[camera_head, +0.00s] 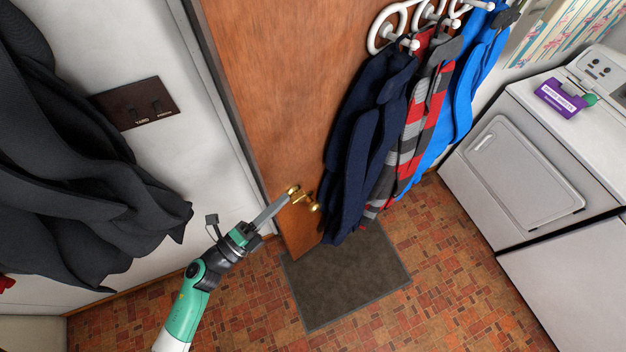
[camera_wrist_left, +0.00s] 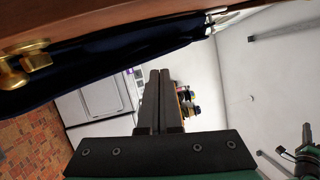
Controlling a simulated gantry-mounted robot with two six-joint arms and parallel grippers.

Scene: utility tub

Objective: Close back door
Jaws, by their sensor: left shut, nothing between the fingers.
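The brown wooden back door (camera_head: 255,75) stands beside a white frame in the head view. Brass door hardware (camera_head: 313,206) shows low on it; in the wrist view a brass knob (camera_wrist_left: 38,61) is at the upper left, beside the door's brown wood (camera_wrist_left: 80,20). My left gripper (camera_head: 290,193) reaches in from the lower left, its tips at the brass hardware; I cannot tell whether they touch it. In the wrist view its fingers (camera_wrist_left: 160,74) are together and empty. A green and dark arm part (camera_wrist_left: 306,145), seemingly my right arm, shows small at the right edge there.
Dark blue, striped and bright blue coats (camera_head: 355,135) hang from white hooks (camera_head: 400,42) right of the door's brass hardware. A grey mat (camera_head: 350,280) lies on the brick-patterned floor. White appliances (camera_head: 530,180) stand right. A dark coat (camera_head: 70,160) and switch plate (camera_head: 135,103) are left.

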